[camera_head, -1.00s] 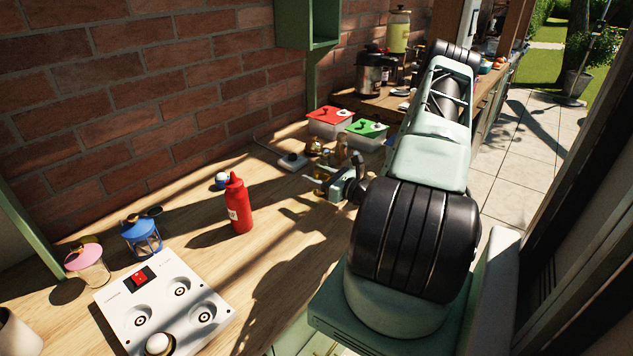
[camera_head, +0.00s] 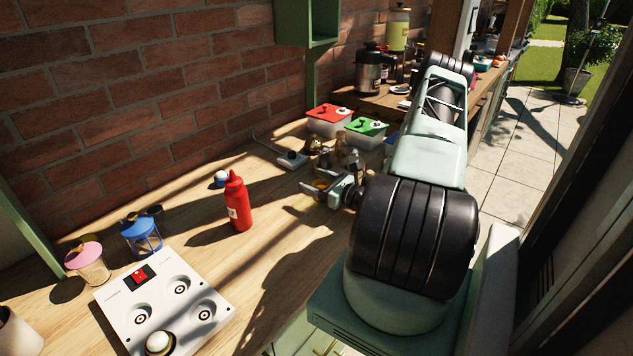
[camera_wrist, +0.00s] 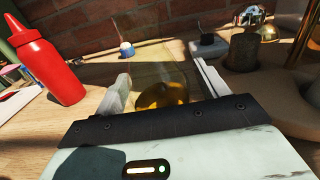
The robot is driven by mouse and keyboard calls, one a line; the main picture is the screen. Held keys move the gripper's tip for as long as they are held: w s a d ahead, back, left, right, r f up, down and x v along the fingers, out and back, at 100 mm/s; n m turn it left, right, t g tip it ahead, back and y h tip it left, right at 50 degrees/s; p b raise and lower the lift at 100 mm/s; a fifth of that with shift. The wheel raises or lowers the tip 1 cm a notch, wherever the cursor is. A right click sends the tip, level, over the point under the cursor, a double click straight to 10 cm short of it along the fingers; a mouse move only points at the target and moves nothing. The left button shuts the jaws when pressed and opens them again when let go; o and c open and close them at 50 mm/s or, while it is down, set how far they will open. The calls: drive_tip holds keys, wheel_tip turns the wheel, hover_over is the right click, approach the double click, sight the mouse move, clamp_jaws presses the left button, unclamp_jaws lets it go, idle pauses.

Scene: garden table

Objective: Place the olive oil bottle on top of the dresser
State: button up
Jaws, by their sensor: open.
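My gripper (camera_head: 314,187) is open, low over the wooden counter, to the right of the red squeeze bottle. In the wrist view its two fingers (camera_wrist: 163,90) stand on either side of a clear glass bottle with yellow oil (camera_wrist: 163,94), which looks like the olive oil bottle. I see no clear grip on it. In the head view the bottle is mostly hidden by my gripper and nearby glassware. No dresser can be told for sure; a wooden surface (camera_head: 365,101) with kitchen things stands at the back right.
The red squeeze bottle (camera_head: 237,204) stands left of my gripper. Lidded boxes, one red (camera_head: 329,118) and one green (camera_head: 366,133), stand behind it. A white hob plate (camera_head: 165,306) lies at front left. A green shelf (camera_head: 309,25) hangs on the brick wall.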

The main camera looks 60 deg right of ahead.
drive_tip(key=shift+r, duration=0.25)
drive_tip(key=s+b, duration=0.1)
drive_tip(key=s, duration=0.3)
drive_tip(key=s+b, duration=0.1)
drive_tip(key=s, duration=0.3)
drive_tip(key=s+b, duration=0.1)
drive_tip(key=s, duration=0.3)
drive_tip(key=shift+a+f, duration=0.1)
drive_tip(key=shift+a, duration=0.25)
drive_tip(key=shift+s, duration=0.1)
